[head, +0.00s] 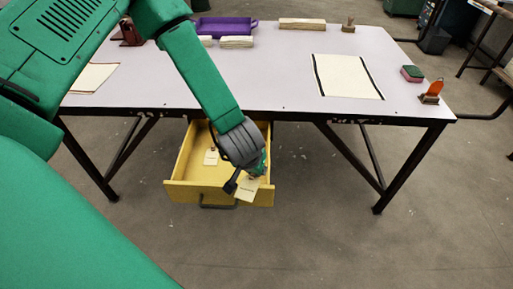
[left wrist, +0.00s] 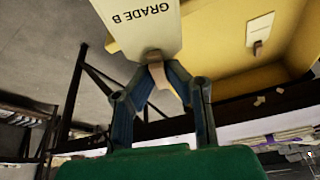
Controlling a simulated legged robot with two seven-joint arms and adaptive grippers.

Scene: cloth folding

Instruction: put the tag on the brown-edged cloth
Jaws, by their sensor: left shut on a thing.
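My left gripper (head: 257,170) is shut on a cream tag (head: 247,189) over the front right of the open yellow drawer. In the left wrist view the gripper (left wrist: 160,78) pinches the tag's tan tab, and the tag (left wrist: 143,22) reads "GRADE B". A cream cloth (head: 90,79) with a brown edge along its far side lies on the table at the left. My arm hides part of it. My right gripper is in neither view.
The drawer (head: 188,186) hangs under the table (head: 285,85) and holds another tag (head: 211,157). A black-edged cloth (head: 347,76) lies right of centre. A purple tray (head: 222,27), wooden blocks (head: 302,24), a sponge (head: 412,74) and an orange-topped stamp (head: 432,91) stand around the tabletop.

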